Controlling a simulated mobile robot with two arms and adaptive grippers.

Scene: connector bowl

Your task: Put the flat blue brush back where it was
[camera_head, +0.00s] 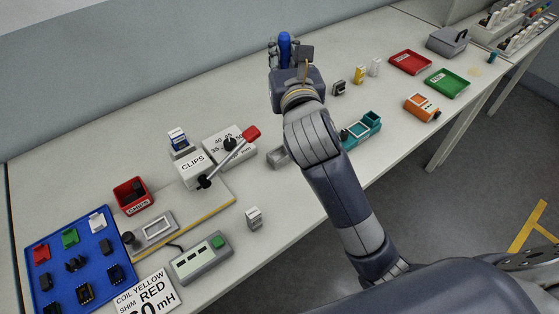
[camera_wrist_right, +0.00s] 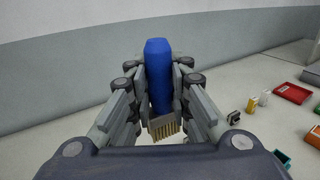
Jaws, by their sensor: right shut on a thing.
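The flat blue brush (camera_head: 285,45) is between the fingers of my right gripper (camera_head: 285,55), above the back part of the table. In the right wrist view the right gripper (camera_wrist_right: 162,88) is shut on its blue handle (camera_wrist_right: 159,65). The tan bristles (camera_wrist_right: 165,130) point toward the wrist. The brush seems held clear of the table, but the exact height cannot be told. My left gripper is not in view. The place where the brush was before cannot be made out.
A CLIPS box (camera_head: 193,170) and a box with a red-handled lever (camera_head: 250,133) stand left of my arm. A blue tray (camera_head: 45,262) is at front left. Red (camera_head: 410,62) and green (camera_head: 447,83) trays lie at right. The back left table is clear.

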